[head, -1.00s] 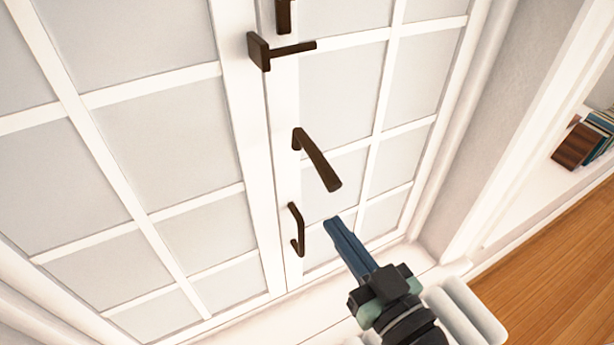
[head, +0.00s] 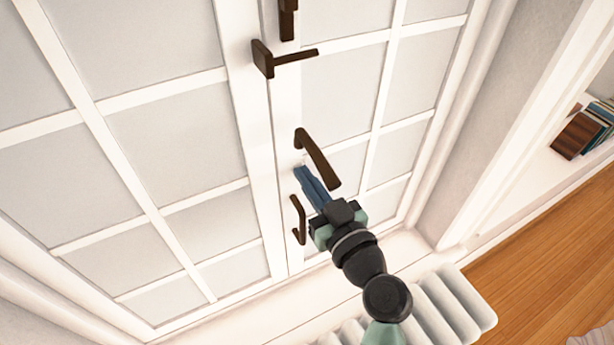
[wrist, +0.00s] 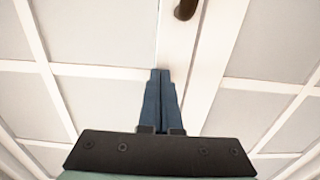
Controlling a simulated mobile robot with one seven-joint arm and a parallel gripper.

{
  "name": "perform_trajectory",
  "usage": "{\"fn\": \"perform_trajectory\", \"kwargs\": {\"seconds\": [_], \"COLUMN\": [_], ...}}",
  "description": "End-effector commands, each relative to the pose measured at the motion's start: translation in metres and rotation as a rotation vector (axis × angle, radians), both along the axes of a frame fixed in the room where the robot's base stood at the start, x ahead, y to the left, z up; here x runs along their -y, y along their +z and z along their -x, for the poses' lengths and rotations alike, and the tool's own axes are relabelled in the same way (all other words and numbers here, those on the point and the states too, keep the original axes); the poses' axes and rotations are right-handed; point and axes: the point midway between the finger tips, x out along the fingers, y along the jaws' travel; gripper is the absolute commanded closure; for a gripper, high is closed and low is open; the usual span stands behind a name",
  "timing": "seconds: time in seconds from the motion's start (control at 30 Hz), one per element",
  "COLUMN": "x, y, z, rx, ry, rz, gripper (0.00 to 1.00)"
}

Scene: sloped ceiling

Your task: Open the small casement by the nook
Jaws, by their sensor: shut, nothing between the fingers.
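The white casement has two paned leaves, the left leaf (head: 178,168) and the right leaf (head: 345,98), which meet at a vertical seam and look shut. Dark brown fittings sit along the seam: an L-shaped latch (head: 268,58), a lever handle (head: 317,158) and a lower pull handle (head: 298,220). My gripper (head: 299,170) is shut and empty. In the head view its tips appear just left of the lever handle and above the lower handle. In the wrist view my gripper (wrist: 160,72) points at the white frame, with a dark handle end (wrist: 186,9) above it; contact cannot be told.
A ribbed white radiator (head: 455,300) stands below the sill at the lower right. A white shelf niche at the right holds books (head: 590,132). The wooden floor (head: 540,250) shows clear at the right.

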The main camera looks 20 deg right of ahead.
Motion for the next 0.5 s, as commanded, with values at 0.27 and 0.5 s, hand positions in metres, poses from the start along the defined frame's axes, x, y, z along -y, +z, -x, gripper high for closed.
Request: {"fn": "perform_trajectory", "kwargs": {"seconds": [0.27,0.5], "x": [-0.01,-0.022], "y": [-0.001,-0.004], "z": [-0.031,-0.08], "rx": [-0.009,0.004], "ry": [-0.079,-0.14], "rz": [-0.007,-0.006], "gripper": [1.0,1.0]}}
